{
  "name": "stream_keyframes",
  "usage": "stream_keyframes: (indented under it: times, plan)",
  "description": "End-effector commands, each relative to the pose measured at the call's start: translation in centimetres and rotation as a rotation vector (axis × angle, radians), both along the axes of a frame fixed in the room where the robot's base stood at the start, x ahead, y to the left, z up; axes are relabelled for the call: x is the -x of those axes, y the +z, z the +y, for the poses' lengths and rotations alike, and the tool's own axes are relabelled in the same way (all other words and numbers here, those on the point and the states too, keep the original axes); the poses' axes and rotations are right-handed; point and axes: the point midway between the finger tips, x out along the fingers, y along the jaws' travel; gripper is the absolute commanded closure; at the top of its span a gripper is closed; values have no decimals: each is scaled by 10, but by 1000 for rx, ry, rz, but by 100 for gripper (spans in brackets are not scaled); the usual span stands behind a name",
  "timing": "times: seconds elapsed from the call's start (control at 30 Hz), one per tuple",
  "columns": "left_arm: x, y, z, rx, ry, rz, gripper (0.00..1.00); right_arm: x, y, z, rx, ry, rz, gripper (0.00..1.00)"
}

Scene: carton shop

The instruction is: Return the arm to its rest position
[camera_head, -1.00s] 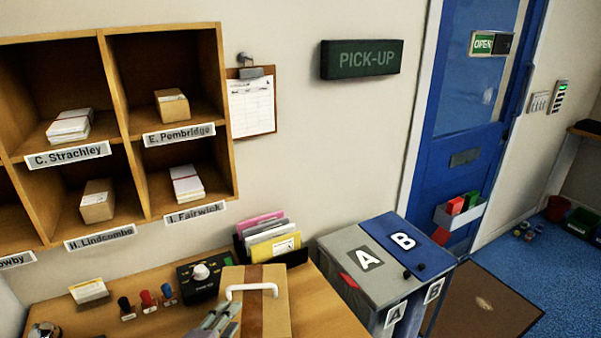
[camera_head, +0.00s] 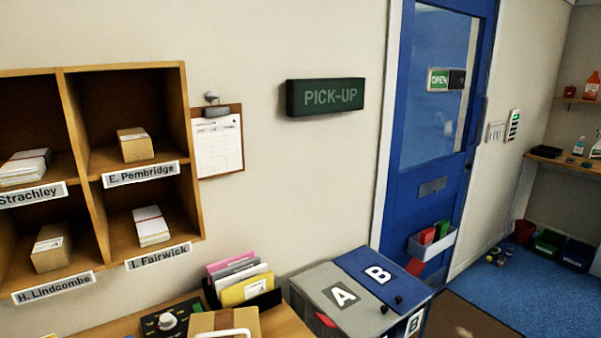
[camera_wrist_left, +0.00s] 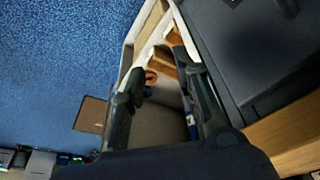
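My left gripper (camera_wrist_left: 160,80) shows in the left wrist view. Its two dark fingers stand apart, and I see nothing held between them. Past the fingers are a pale, white-edged structure and small orange and blue items, too blurred to name. Neither gripper shows in the head view now. My right gripper is in no current view.
A brown carton with a white handle (camera_head: 222,322) stands at the desk's front, cut off below. Bins A (camera_head: 318,280) and B (camera_head: 410,272) stand right of it. Pigeonholes (camera_head: 188,150) hang at left. Blue carpet (camera_wrist_left: 60,60) lies open in the wrist view.

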Motion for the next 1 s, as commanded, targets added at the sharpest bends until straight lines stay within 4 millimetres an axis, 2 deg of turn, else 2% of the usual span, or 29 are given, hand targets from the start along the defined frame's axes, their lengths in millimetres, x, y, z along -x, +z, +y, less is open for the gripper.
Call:
stream_keyframes:
  times: [0.03,0.17,0.2,0.27,0.4,0.5,0.6,0.7,0.83,1.0]
  plan:
    - [3,-32,0,-2,-2,17,71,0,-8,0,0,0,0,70]
    - [15,-109,1,-5,-7,44,71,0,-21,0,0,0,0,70]
    - [21,-132,2,-6,-9,52,71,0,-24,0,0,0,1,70]
    - [32,-166,3,-7,-12,65,71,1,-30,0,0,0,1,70]
    - [66,-239,8,-10,-19,94,71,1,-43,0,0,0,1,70]
    - [98,-284,13,-13,-24,116,71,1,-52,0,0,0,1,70]
    - [131,-321,19,-16,-28,135,71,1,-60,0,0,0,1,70]
    - [160,-346,25,-19,-32,150,71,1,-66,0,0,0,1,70]
    - [187,-363,30,-21,-36,161,71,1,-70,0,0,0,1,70]
    - [199,-369,33,-21,-38,166,71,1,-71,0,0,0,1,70]
